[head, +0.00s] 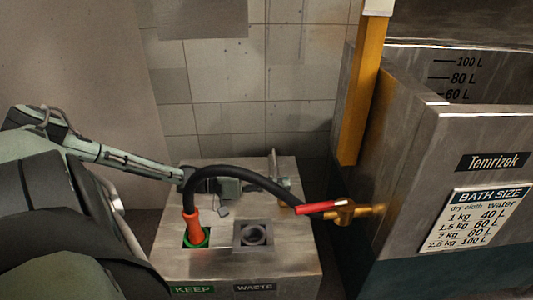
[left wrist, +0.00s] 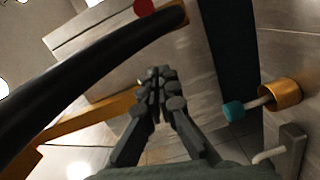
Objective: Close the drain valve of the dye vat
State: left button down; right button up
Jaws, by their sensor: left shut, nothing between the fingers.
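The grey dye vat (head: 425,160) stands at the right. Its brass drain valve (head: 345,212) sticks out to the left from its side. The valve's red lever (head: 318,207) points left, roughly along the brass pipe. A black hose (head: 240,172) arches from beside the lever to an orange end (head: 193,228) in the KEEP opening (head: 205,238). My left gripper (head: 238,187) is partly behind the hose, left of the lever and apart from it. In the left wrist view its fingers (left wrist: 157,85) are shut and empty. My right gripper is not in view.
The metal box (head: 285,262) below has a WASTE opening (head: 253,234) beside the KEEP one. A yellow post (head: 365,95) rises at the vat's corner. A tiled wall (head: 290,75) closes the back. The left wrist view shows the hose (left wrist: 75,75) close by.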

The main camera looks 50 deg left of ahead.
aim_at(321, 206)
pick_arm(q)
jog(key=d, duration=0.6)
jog(key=shift+w+f, duration=0.4)
jog(key=shift+f, duration=0.05)
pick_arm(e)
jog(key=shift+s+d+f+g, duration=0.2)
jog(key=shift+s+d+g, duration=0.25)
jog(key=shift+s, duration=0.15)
pick_arm(q)
jog(key=shift+d+p, duration=0.15)
jog(key=shift+p, duration=0.15)
